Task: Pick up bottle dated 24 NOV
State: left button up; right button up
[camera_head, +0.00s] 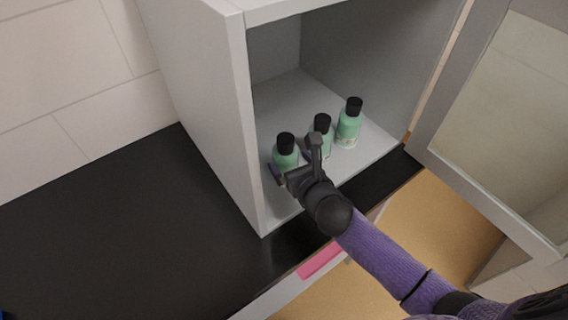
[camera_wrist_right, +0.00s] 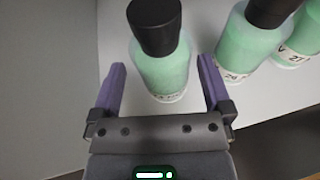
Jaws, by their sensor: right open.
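Three green bottles with black caps stand upright in a row inside a grey cabinet: the left one (camera_head: 285,155), the middle one (camera_head: 322,137) and the right one (camera_head: 348,125). My right gripper (camera_head: 294,172) is open at the left bottle. In the right wrist view, the left bottle (camera_wrist_right: 164,70) stands between and just beyond the open fingers (camera_wrist_right: 164,88); its label is too small to read. The middle bottle's label (camera_wrist_right: 235,76) seems to read 26, and the right bottle's label (camera_wrist_right: 290,52) seems to read 27. My left gripper is not in view.
The cabinet's left wall (camera_head: 215,110) rises close to the left bottle. An open glass door (camera_head: 510,120) hangs at the right. A pink object (camera_head: 320,261) lies below the counter's front edge.

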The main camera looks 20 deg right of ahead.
aim_at(286, 155)
jog(key=b+x, duration=0.1)
jog(key=x, duration=0.2)
jog(key=shift+w+f, duration=0.2)
jog(key=shift+w, duration=0.1)
jog(key=c, duration=1.2)
